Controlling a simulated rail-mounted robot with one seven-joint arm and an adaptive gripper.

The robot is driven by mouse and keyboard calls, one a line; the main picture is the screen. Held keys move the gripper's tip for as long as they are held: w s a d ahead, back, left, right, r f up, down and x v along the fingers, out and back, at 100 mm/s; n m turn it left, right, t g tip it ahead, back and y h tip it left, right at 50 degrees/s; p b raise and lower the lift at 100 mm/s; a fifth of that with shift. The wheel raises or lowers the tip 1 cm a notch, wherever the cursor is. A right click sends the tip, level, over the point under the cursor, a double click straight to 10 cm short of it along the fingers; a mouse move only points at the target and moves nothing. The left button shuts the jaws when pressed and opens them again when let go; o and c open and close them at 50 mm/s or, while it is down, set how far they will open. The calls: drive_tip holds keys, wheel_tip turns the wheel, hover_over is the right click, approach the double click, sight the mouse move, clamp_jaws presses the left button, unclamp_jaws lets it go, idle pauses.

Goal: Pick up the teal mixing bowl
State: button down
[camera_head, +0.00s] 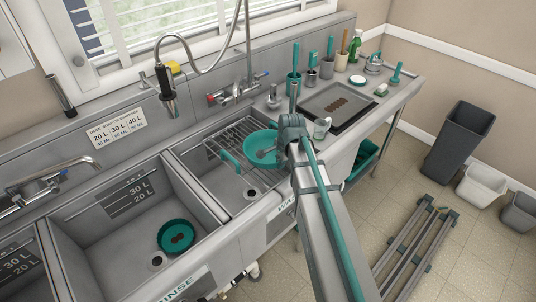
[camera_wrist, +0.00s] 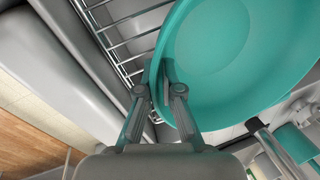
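The teal mixing bowl (camera_head: 261,148) is at the wire rack over the right basin in the head view, its inside facing up. It fills the upper right of the wrist view (camera_wrist: 245,50). My gripper (camera_wrist: 160,85) is at the bowl's near rim, one finger inside the bowl and the other outside, partly hidden by the rim. The fingers look closed on the rim. In the head view my arm covers the bowl's right side. I cannot tell whether the bowl touches the rack.
The wire rack (camera_head: 236,134) lies across the right basin, with a teal-handled brush (camera_head: 230,160) by it. A dark tray (camera_head: 338,106) and several bottles and brushes stand on the right counter.

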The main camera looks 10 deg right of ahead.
drive_tip(key=shift+r, duration=0.15)
drive_tip(key=w+a+p+v, duration=0.1)
drive_tip(key=w+p+v, duration=0.1)
drive_tip(key=p+v, duration=0.5)
drive_tip(key=shift+w+v, duration=0.25)
drive_tip(key=shift+v, duration=1.7)
